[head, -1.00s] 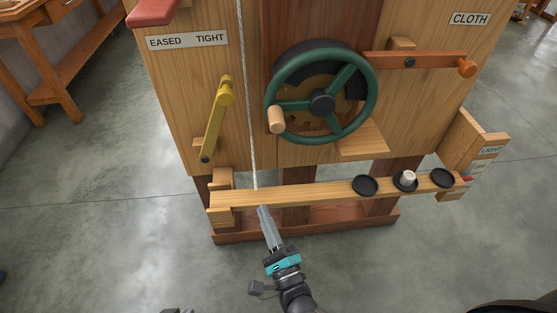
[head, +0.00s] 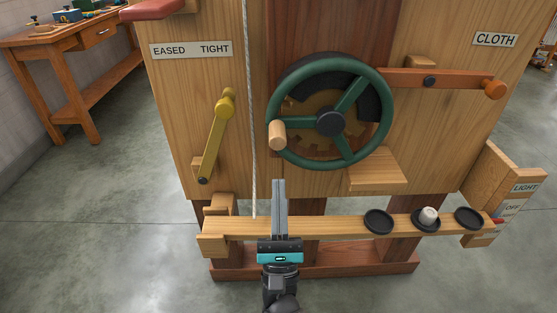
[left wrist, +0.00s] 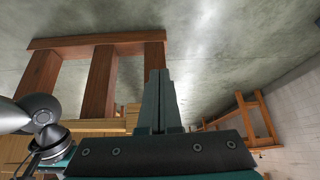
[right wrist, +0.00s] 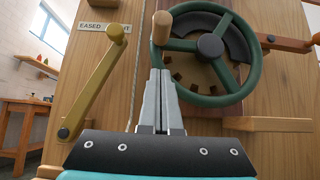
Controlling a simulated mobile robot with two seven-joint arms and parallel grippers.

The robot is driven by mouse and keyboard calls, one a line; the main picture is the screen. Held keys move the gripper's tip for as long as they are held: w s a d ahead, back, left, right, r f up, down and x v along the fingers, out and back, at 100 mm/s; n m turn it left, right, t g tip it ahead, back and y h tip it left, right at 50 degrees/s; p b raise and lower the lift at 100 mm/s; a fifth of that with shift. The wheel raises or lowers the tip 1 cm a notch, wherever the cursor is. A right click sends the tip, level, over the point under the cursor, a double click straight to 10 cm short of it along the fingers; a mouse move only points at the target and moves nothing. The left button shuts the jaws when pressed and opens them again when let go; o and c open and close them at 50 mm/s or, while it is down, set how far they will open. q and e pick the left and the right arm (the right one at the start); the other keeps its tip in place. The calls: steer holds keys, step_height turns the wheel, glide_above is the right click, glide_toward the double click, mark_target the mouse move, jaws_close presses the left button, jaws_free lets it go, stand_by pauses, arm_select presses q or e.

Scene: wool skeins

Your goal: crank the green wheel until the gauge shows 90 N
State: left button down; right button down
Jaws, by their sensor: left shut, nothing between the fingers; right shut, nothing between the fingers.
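The green wheel (head: 379,91) stands upright on the wooden panel, with a light wooden crank handle (head: 277,135) at its left side. The wheel (right wrist: 252,75) and handle (right wrist: 162,28) also show in the right wrist view. My right gripper (head: 279,183) is shut and empty, pointing up below the handle and apart from it. In the right wrist view its fingertips (right wrist: 160,72) lie just below the handle. My left gripper (left wrist: 160,75) is shut and empty, seen only in the left wrist view, where the wheel does not show. No gauge face is readable in these frames.
A yellow lever (head: 216,135) is left of a hanging white rope (head: 249,90). An orange lever (head: 455,83) is at right. Below, a wooden shelf (head: 335,227) carries black dishes (head: 378,221), one holding a white piece (head: 429,214). A workbench (head: 70,50) stands far left.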

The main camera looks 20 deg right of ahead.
mark_target(276, 149)
arm_select(q)
steer(key=shift+s+a+r+g, duration=0.15)
steer(key=shift+s+a+g, duration=0.25)
steer(key=shift+s+a, duration=0.2)
arm_select(e)
step_height(276, 149, up, 6)
steer(key=w, duration=0.2)
steer(key=shift+d, duration=0.3)
steer(key=shift+w+a+r+p, duration=0.1)
steer(key=shift+a+r+p, duration=0.05)
steer(key=shift+r+p, duration=0.4)
steer(key=shift+a+r+p, duration=0.1)
steer(key=shift+r+p, duration=0.25)
steer(key=shift+r, duration=0.25)
arm_select(q)
steer(key=shift+s+a+f+g+y, duration=0.1)
steer(key=shift+a+f+g+y, duration=0.1)
steer(key=shift+f, duration=0.25)
steer(key=shift+s+a+f+g+y, duration=0.1)
steer(key=shift+f+g+y, duration=0.1)
steer(key=shift+f, duration=0.2)
steer(key=shift+d, duration=0.15)
arm_select(e)
steer(key=shift+f, duration=0.1)
